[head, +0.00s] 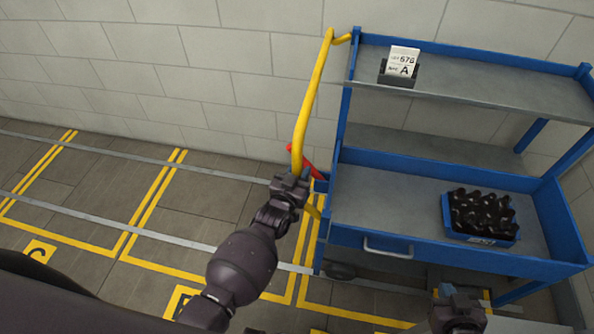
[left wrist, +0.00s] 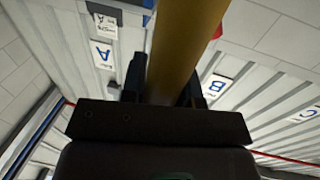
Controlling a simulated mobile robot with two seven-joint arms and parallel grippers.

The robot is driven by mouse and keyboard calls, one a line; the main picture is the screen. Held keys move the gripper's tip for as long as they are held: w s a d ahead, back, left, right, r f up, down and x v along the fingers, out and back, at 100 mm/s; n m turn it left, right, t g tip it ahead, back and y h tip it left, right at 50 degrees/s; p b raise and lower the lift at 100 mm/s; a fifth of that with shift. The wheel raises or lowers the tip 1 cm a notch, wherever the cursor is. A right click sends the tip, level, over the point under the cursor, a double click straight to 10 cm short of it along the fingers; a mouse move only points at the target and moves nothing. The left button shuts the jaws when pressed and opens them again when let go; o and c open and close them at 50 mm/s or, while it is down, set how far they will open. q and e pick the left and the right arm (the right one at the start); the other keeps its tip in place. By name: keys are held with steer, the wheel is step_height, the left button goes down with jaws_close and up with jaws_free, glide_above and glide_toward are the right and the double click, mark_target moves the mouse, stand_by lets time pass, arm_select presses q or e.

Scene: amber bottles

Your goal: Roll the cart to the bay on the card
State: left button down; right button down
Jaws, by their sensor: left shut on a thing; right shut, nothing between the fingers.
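The blue cart (head: 372,240) with grey shelves stands at the right in the head view, near the wall. Its yellow push handle (head: 312,95) rises at its left end. My left gripper (head: 291,181) is shut around the lower part of this handle, and the yellow bar (left wrist: 185,45) also shows between its fingers in the left wrist view. The card (head: 402,62) on the top shelf reads "576" and a large "A". Floor bays show letters C (head: 38,252) and, partly hidden by my arm, B (head: 180,300). My right gripper (head: 457,298) is shut and empty at the cart's front edge.
A blue crate of dark bottles (head: 480,215) sits on the lower shelf. A red lever (head: 313,165) is beside the handle. Grey floor rails (head: 100,222) cross the yellow bay lines. The floor left of the cart looks clear. Wall signs A (left wrist: 103,53) and B (left wrist: 217,87) show.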

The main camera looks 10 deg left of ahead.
arm_select(q)
steer(key=shift+d+r, duration=0.1)
steer(key=shift+d, duration=0.1)
steer(key=c, duration=0.9)
jaws_free()
steer(key=shift+o, duration=0.2)
steer(key=v, duration=1)
steer(key=shift+s, duration=0.35)
steer(key=shift+a, duration=0.15)
